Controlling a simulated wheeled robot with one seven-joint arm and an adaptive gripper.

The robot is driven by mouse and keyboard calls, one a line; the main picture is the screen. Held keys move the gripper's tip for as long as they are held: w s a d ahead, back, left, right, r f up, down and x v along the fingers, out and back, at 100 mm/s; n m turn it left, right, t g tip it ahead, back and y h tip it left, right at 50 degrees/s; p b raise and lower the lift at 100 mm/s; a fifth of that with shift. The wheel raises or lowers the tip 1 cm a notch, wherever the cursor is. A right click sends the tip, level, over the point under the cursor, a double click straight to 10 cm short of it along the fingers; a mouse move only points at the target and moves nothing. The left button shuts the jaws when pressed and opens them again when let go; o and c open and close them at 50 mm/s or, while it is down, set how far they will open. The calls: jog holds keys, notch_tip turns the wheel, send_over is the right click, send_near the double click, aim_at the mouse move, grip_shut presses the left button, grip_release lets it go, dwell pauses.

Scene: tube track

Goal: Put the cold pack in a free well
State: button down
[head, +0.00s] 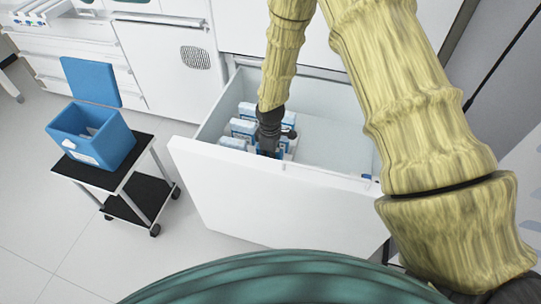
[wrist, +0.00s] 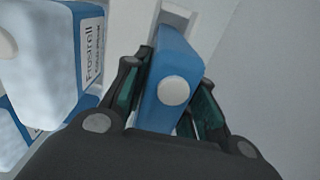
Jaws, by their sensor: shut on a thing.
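My gripper (head: 269,148) reaches down into an open white drawer (head: 285,182). In the wrist view my gripper (wrist: 172,82) is shut on a blue cold pack (wrist: 190,58) with a round white cap on its near face; a finger lies on each side of it. In the head view the held pack is mostly hidden by the gripper. Other blue and white packs (head: 243,128) stand in the drawer beside the gripper. One with a printed white label (wrist: 92,45) is close by on the left in the wrist view.
The right part of the drawer is empty. White cabinets (head: 165,65) stand behind.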

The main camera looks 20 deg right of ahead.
jog(key=c, duration=1.1)
grip_release()
notch_tip(320, 180, up, 12)
jog(key=shift+f, duration=0.1)
dwell(0.7)
